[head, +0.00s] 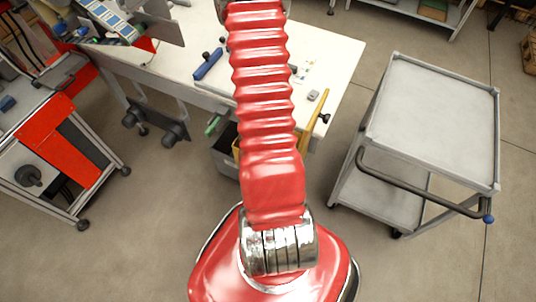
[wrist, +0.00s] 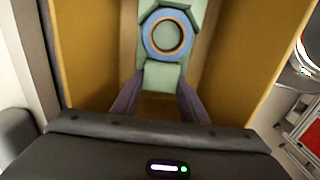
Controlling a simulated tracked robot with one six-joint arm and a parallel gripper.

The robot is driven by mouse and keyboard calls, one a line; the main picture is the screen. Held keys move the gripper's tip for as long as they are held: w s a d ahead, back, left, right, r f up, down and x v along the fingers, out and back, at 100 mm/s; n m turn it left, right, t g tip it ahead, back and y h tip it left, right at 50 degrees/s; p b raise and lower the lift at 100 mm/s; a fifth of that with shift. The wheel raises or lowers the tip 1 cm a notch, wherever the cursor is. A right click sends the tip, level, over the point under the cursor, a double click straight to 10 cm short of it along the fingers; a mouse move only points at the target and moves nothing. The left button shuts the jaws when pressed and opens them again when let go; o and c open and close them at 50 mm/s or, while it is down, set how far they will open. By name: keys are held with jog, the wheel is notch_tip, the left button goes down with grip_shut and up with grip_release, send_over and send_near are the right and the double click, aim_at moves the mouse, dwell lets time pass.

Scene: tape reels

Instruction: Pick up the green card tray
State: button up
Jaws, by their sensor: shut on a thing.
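The green card tray (wrist: 160,71) is in the upper middle of the wrist view, pale green and running up out of the frame. A blue ring with an orange inner edge (wrist: 149,38) shows on it, apparently a tape reel. My gripper (wrist: 160,79) has its two dark fingers against the tray's near end, one on each side, and is shut on it. In the head view my red arm hides my gripper and the tray.
Yellow-brown walls (wrist: 246,55) flank my gripper closely on both sides. A white table (head: 335,60) stands beyond my arm, with a blue-handled tool (head: 208,65) on it. A grey cart (head: 430,120) stands at right. A red-and-grey stand (head: 55,145) is at left.

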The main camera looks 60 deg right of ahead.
jog(key=shift+r, duration=0.15)
notch_tip(320, 180, up, 28)
dwell(0.8)
dwell(0.4)
notch_tip(320, 180, up, 13)
jog(key=d+m, duration=0.1)
jog(key=m, duration=0.1)
jog(key=w+d+f+m, duration=0.1)
jog(key=d+f+m, duration=0.25)
jog(key=d, duration=0.25)
jog(key=w+d+f+m, duration=0.2)
jog(key=d+f+m, duration=0.1)
jog(key=d+m, duration=0.2)
jog(key=s+d+f+m, duration=0.3)
jog(key=s+d+f, duration=0.2)
jog(key=f, duration=0.5)
jog(key=shift+s+d, duration=0.3)
jog(key=shift+d, duration=0.85)
